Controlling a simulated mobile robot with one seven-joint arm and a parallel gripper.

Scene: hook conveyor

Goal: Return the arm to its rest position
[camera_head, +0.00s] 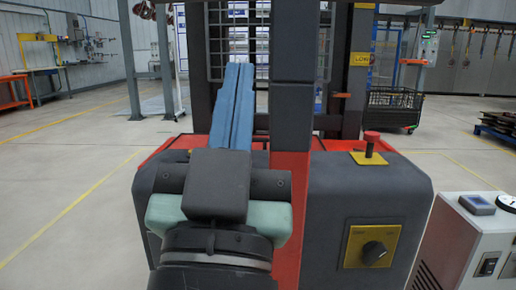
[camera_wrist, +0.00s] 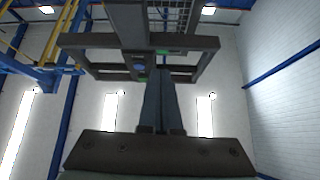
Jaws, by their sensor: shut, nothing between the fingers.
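My gripper (camera_head: 237,82) shows in the head view with its two long blue-grey fingers pointing up and away. The fingers lie together, shut with nothing between them. In the wrist view my gripper (camera_wrist: 158,82) also shows its fingers side by side against the frame overhead. My arm is in front of the middle of a dark and red machine (camera_head: 335,200) in the head view. The fingers overlap the machine's upright mesh frame in the picture; I cannot tell the gap between them.
A red push button (camera_head: 371,138) and a yellow plate with a black knob (camera_head: 369,246) are on the machine. A white cabinet (camera_head: 465,245) stands at the lower right. A dark mesh bin (camera_head: 393,110) stands behind. Open floor lies to the left.

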